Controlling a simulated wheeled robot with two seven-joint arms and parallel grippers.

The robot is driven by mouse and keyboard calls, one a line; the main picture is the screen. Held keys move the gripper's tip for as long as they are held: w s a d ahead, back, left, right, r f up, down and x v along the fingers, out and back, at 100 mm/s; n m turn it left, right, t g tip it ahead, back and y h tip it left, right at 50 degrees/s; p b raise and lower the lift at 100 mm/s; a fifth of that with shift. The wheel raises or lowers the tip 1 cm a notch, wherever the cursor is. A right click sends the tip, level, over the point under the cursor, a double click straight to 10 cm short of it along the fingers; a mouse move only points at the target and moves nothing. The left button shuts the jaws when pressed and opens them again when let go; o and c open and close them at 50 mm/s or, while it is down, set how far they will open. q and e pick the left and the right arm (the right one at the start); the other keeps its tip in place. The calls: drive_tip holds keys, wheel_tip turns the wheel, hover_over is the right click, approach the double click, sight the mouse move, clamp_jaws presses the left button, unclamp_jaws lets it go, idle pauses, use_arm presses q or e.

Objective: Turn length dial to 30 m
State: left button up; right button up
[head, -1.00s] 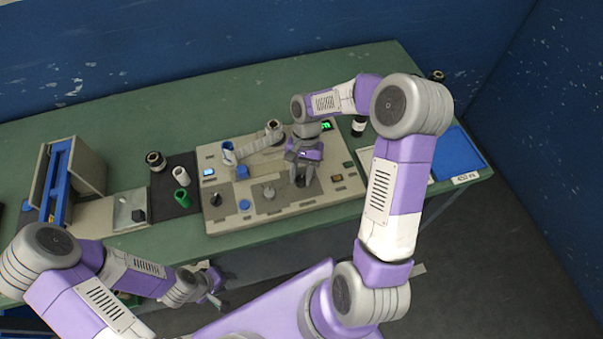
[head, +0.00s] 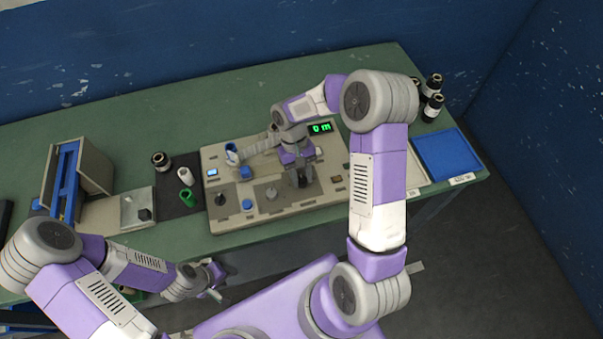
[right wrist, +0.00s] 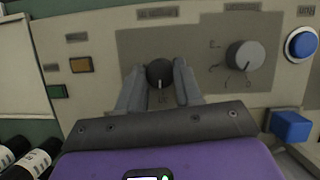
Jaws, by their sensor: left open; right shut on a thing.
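The black length dial (right wrist: 160,73) sits on the beige machine panel (right wrist: 110,50), between the fingers of my right gripper (right wrist: 160,85) in the right wrist view. The fingers are shut on the dial; its white mark points toward the gripper. In the head view my right gripper (head: 300,180) reaches down onto the panel and largely hides the dial. A green display (head: 320,128) behind it shows what looks like "0 m". My left gripper (head: 215,280) is open and empty in front of the table's near edge.
A larger grey dial (right wrist: 244,55), a round blue button (right wrist: 301,43) and a blue block (right wrist: 290,126) sit beside the dial. An amber button (right wrist: 81,65) lies on the other side. Black rolls (head: 433,105) and a blue tray (head: 448,156) stand at the right.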

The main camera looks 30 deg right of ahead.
drive_tip(key=shift+n, duration=0.4)
drive_tip(key=o, duration=1)
drive_tip(key=p+v, duration=0.1)
drive_tip(key=v, duration=0.6)
drive_tip(key=shift+w+a+r, duration=0.1)
drive_tip(key=shift+a+r, duration=0.05)
drive_tip(key=shift+r, duration=0.2)
